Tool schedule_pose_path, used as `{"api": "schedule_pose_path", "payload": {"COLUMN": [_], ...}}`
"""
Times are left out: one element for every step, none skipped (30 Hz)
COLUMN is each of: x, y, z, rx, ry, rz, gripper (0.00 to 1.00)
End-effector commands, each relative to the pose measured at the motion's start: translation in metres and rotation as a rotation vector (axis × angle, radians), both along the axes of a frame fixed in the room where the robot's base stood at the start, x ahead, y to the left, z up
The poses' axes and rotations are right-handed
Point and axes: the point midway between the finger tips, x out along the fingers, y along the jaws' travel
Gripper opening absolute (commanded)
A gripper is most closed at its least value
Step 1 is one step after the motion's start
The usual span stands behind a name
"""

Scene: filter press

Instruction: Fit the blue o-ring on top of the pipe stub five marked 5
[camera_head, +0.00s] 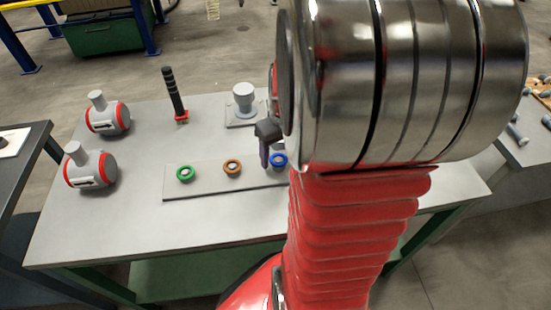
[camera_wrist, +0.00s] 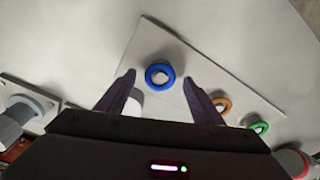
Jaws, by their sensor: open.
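The blue o-ring (camera_head: 279,160) lies on a light grey plate (camera_head: 207,190) on the table, around a small pale peg, at the right end of a row of rings. It also shows in the wrist view (camera_wrist: 160,75), ahead of the fingertips and centred between them. My gripper (camera_wrist: 160,82) is open and empty, with one finger to each side of the blue o-ring. In the head view my gripper (camera_head: 267,147) is beside the blue o-ring, partly hidden by my arm. A grey pipe stub (camera_head: 243,95) stands on a square base behind the plate; no number is readable on it.
An orange ring (camera_head: 232,167) and a green ring (camera_head: 185,174) sit on the same plate. A black post (camera_head: 174,93) on a red base stands behind. Two grey and red fittings (camera_head: 91,168) (camera_head: 107,115) stand at left. The table's front left is clear.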

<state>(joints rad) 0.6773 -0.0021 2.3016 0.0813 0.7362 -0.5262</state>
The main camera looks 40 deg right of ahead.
Motion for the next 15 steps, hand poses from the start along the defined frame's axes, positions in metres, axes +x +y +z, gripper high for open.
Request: {"api": "schedule_pose_path", "payload": {"x": [0.0001,0.0001,0.0001,0.0001,0.0001,0.0001,0.0001,0.0001,0.0001,0.0001,0.0001,0.0001,0.0001,0.0001,0.0001], "y": [0.0000,0.0000,0.0000,0.0000,0.0000,0.0000,0.0000,0.0001,0.0001,0.0001,0.0001,0.0001,0.0001,0.0001,0.0002], "z": [0.0001,0.0002,0.0002,0.0002,0.0002,0.0002,0.0002,0.0003,0.0003,0.0003,0.0003,0.0003,0.0003,0.0003,0.0003], "rx": [0.000,0.000,0.000,0.000,0.000,0.000,0.000,0.000,0.000,0.000,0.000,0.000,0.000,0.000,0.000], "ry": [0.000,0.000,0.000,0.000,0.000,0.000,0.000,0.000,0.000,0.000,0.000,0.000,0.000,0.000,0.000], "rz": [0.000,0.000,0.000,0.000,0.000,0.000,0.000,0.000,0.000,0.000,0.000,0.001,0.001,0.001,0.001], "gripper": [0.61,0.61,0.61,0.61,0.61,0.61,0.61,0.60,0.57,0.55,0.53,0.50,0.48,0.46,0.43]}}
